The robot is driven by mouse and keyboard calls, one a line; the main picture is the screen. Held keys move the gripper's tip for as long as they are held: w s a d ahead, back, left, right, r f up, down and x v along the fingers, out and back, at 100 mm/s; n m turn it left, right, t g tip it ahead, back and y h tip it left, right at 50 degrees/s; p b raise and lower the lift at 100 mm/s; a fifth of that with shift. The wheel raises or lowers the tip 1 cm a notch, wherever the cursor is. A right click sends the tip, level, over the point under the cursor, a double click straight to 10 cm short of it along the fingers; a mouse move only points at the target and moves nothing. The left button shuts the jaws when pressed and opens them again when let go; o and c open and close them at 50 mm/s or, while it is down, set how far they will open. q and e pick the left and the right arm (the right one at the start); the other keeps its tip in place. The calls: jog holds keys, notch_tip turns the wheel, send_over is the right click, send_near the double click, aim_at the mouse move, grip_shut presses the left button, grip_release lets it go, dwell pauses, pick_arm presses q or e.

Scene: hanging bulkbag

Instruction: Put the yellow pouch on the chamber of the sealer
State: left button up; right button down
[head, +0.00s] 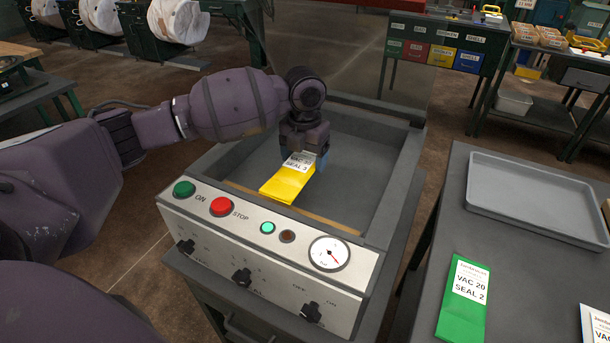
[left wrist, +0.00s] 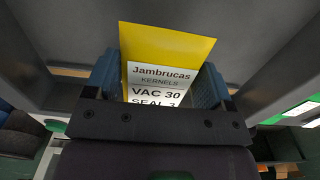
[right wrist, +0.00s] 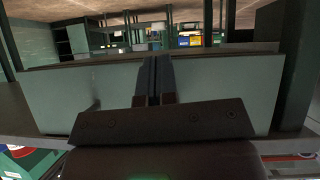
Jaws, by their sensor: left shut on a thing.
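The yellow pouch (head: 287,185) has a white label reading VAC 30, SEAL 3. It is in the sealer's open chamber (head: 350,165), at the front near the tan seal bar (head: 300,210). My left gripper (head: 302,160) reaches down into the chamber and is shut on the pouch's labelled end. The pouch also fills the space between the fingers in the left wrist view (left wrist: 165,45). I cannot tell whether the pouch touches the chamber floor. My right gripper (right wrist: 153,75) has its fingers together with nothing between them, facing a green-grey panel.
The sealer's front panel (head: 265,235) carries green and red buttons, knobs and a gauge. Its clear lid (head: 350,60) stands raised behind. On the right table are a green pouch (head: 465,300), a partly visible white-labelled pouch (head: 595,322) and an empty grey tray (head: 540,195).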

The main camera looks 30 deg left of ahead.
aim_at(304, 174)
pick_arm(q)
notch_tip(304, 174, down, 5)
jog(key=shift+f+b, duration=0.1)
jog(key=shift+b, duration=0.35)
jog(key=shift+f, duration=0.2)
jog(key=shift+r, duration=0.1)
jog(key=o, duration=0.9)
jog(key=shift+f, duration=0.2)
jog(key=shift+o, duration=0.2)
jog(key=shift+r, duration=0.15)
